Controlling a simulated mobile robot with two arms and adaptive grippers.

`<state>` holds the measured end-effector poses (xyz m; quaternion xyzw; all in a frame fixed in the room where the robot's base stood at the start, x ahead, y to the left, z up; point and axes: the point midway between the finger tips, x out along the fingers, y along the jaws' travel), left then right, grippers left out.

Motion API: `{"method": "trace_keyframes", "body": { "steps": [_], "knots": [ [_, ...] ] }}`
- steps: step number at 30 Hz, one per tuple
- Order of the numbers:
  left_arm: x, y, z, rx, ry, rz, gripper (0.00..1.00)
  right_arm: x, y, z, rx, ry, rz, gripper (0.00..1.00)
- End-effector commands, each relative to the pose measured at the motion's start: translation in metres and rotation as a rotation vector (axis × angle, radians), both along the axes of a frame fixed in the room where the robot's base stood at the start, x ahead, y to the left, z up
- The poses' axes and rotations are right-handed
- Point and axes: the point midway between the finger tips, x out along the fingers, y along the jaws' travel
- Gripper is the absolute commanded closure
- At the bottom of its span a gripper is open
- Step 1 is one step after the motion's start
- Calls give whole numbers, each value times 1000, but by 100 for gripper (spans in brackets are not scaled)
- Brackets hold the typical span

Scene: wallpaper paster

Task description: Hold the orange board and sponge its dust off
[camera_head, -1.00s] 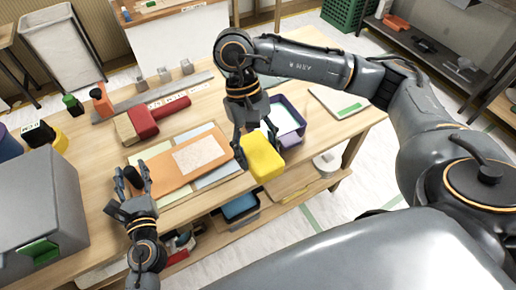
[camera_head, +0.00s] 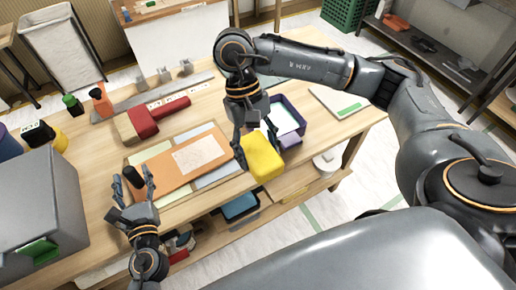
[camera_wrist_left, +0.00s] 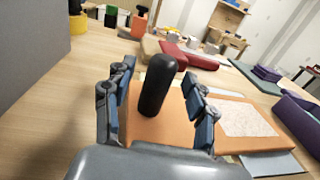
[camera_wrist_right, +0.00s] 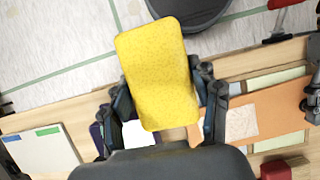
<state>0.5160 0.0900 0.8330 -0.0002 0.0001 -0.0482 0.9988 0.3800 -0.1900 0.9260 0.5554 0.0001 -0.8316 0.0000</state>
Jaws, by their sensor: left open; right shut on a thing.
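The orange board (camera_head: 168,169) lies flat on a sheet with pale panels on the table, with a pale speckled dust patch (camera_head: 196,155) on its right part. A black upright knob (camera_wrist_left: 157,84) stands at its left end. My left gripper (camera_head: 134,192) is open, its fingers on either side of the knob and apart from it in the left wrist view (camera_wrist_left: 155,105). My right gripper (camera_head: 253,150) is shut on the yellow sponge (camera_head: 263,158), held to the right of the board near the table's front edge.
A purple tray (camera_head: 301,113) with pale contents stands behind the sponge. A white board with a green strip (camera_head: 338,102) lies at the right.

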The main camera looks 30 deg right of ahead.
Motion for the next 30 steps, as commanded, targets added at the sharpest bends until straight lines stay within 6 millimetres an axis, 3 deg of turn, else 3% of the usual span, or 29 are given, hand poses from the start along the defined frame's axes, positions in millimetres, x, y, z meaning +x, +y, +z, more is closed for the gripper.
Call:
{"method": "trace_keyframes", "body": {
  "steps": [29, 30],
  "knots": [
    [18, -2, 0, 0, 0, 0, 44, 0, 0, 2, 0, 0, 0, 64],
    [18, -2, 0, 0, 0, 0, 48, 0, 0, 2, 0, 0, 0, 64]
  ]
}}
